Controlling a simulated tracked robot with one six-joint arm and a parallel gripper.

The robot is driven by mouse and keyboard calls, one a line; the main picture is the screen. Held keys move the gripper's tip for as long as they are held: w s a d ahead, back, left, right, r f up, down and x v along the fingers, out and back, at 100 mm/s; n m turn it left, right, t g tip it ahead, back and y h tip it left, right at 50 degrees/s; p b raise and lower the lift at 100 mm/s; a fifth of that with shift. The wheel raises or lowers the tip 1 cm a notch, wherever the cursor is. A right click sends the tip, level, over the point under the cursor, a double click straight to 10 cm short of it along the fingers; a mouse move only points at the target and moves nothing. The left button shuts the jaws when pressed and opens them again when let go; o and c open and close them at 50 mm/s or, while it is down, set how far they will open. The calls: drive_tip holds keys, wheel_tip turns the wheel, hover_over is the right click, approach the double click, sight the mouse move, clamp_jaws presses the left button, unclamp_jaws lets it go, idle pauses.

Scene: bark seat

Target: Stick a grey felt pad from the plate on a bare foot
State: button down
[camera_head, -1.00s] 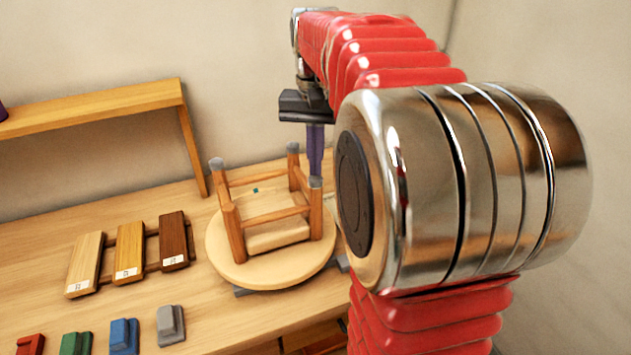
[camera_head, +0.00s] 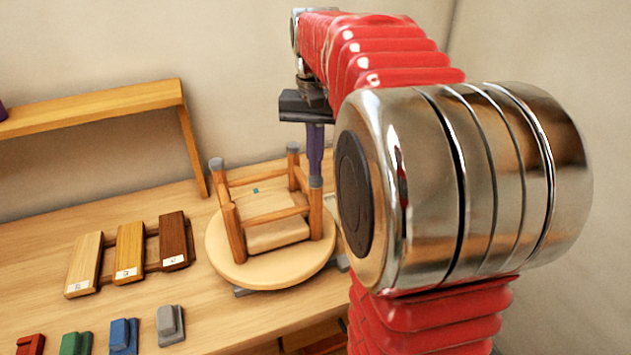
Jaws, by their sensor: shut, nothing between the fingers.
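A wooden stool (camera_head: 275,262) lies upside down on the bench, its legs pointing up. Grey caps show on the back left foot (camera_head: 217,163), the back right foot (camera_head: 293,147) and the front right foot (camera_head: 315,182). The front left foot (camera_head: 229,208) looks like bare wood. My gripper (camera_head: 315,174) points down with its purple fingers shut and empty, directly over or touching the front right foot; I cannot tell which. I cannot make out the plate of felt pads; my arm hides part of the bench.
Three wood sample boards (camera_head: 129,252) lie left of the stool. Red, green, blue and grey blocks (camera_head: 170,325) line the front left. A wooden shelf (camera_head: 95,108) stands at the back left. A small green mark (camera_head: 256,190) shows inside the stool.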

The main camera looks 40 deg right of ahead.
sight(314, 179)
drive_tip(key=shift+f, duration=0.75)
idle(1.6)
drive_tip(key=shift+r, duration=0.1)
drive_tip(key=shift+r, duration=2.95)
drive_tip(key=shift+s+a, duration=0.1)
drive_tip(key=shift+a, duration=0.2)
drive_tip(key=s+a+f+n+t, duration=0.2)
drive_tip(key=s+a+f+n, duration=0.2)
drive_tip(key=a, duration=0.6)
drive_tip(key=s+a+f+n+t, duration=0.3)
drive_tip(key=s+a+f+n, duration=0.2)
drive_tip(key=s+a+f, duration=0.3)
drive_tip(key=s+a, duration=0.1)
drive_tip(key=a, duration=0.1)
drive_tip(key=shift+s+a+t, duration=0.15)
drive_tip(key=shift+a+t, duration=0.15)
